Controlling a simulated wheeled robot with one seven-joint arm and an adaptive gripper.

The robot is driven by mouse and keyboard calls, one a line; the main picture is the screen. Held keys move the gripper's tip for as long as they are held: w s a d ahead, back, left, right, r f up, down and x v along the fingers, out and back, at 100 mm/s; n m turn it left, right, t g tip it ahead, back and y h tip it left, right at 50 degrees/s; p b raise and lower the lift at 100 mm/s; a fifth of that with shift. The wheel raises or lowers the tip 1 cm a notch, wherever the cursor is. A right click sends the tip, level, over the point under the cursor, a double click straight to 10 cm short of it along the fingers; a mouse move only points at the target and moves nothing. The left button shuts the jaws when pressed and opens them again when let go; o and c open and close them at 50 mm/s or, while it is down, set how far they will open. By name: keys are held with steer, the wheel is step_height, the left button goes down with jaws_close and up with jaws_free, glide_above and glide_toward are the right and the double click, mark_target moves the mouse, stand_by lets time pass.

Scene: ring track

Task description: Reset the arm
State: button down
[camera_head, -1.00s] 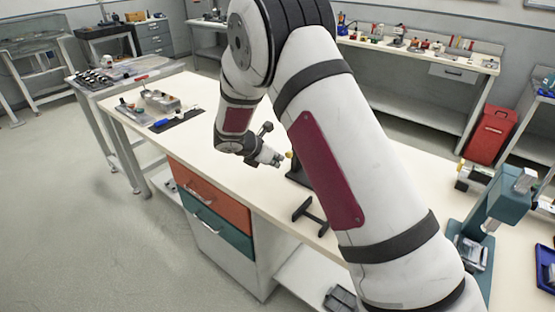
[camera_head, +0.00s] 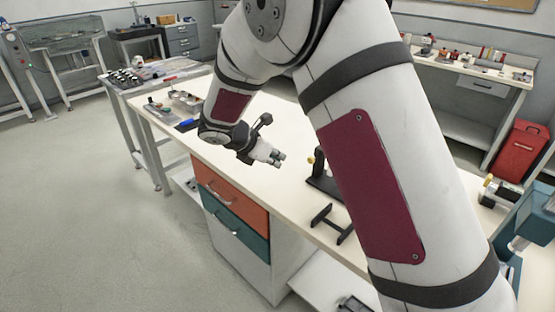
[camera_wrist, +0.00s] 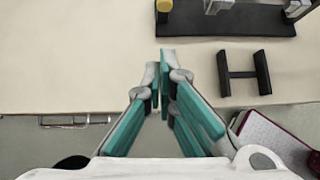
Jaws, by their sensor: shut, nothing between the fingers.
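My arm, white with dark red panels, fills the middle and right of the head view. My gripper (camera_head: 278,159) is above the front part of the cream workbench (camera_head: 285,183). In the wrist view its teal fingers (camera_wrist: 160,75) are closed together and empty, over the bench's front edge. A black H-shaped stand (camera_wrist: 244,72) lies on the bench to the right of the fingertips, apart from them. It also shows in the head view (camera_head: 331,223).
A black base with a yellow knob (camera_wrist: 164,6) stands beyond the fingertips. Orange and teal drawers (camera_head: 232,190) are under the bench. A teal machine (camera_head: 530,215) stands at the right. Open floor (camera_head: 90,220) lies at the left.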

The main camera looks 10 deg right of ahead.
steer(key=s+d+r+m+g+y, duration=0.1)
steer(key=s+d+r+m, duration=0.3)
steer(key=s+r+m, duration=0.4)
steer(key=s+d+r+m+g+y, duration=0.1)
steer(key=s+d+r+m, duration=0.4)
steer(key=s, duration=0.4)
steer(key=s+a+r+m+y, duration=0.1)
steer(key=s+m, duration=0.4)
steer(key=s, duration=0.5)
steer(key=s+r+m+t+y, duration=0.1)
steer(key=s+m+y, duration=0.3)
steer(key=s, duration=0.7)
steer(key=r+m, duration=0.1)
steer(key=m, duration=0.1)
steer(key=shift+a+r+m, duration=0.15)
steer(key=shift+a+m, duration=0.15)
steer(key=shift+a, duration=0.1)
steer(key=shift+w+a, duration=0.1)
